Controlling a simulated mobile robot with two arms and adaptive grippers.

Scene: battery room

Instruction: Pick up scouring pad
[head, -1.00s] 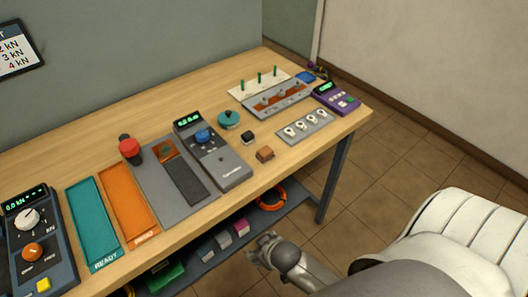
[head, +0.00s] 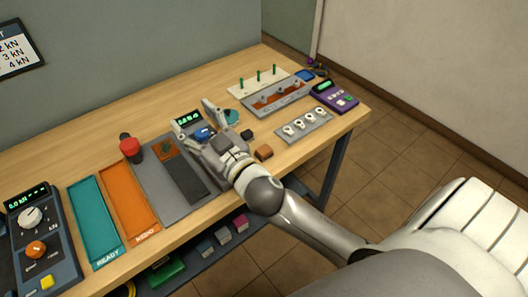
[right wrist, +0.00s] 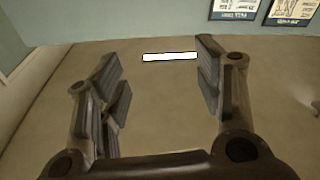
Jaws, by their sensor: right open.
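I cannot tell for sure which thing is the scouring pad. Small candidates on the wooden table are a brown-orange block (head: 264,152) and a dark block (head: 247,134), both just right of my right gripper (head: 198,120) in the head view. My right gripper is open and empty above the grey meter (head: 187,119), hiding much of it. In the right wrist view its spread fingers (right wrist: 157,68) have nothing between them. A teal round piece (head: 231,116) is partly hidden behind a finger. My left gripper is not in view.
A grey plate with a red knob (head: 131,148), an orange tray (head: 128,203) and a teal tray (head: 94,222) lie to the left. A switch panel (head: 303,125) and a purple device (head: 334,97) stand to the right. Boxes sit on a lower shelf.

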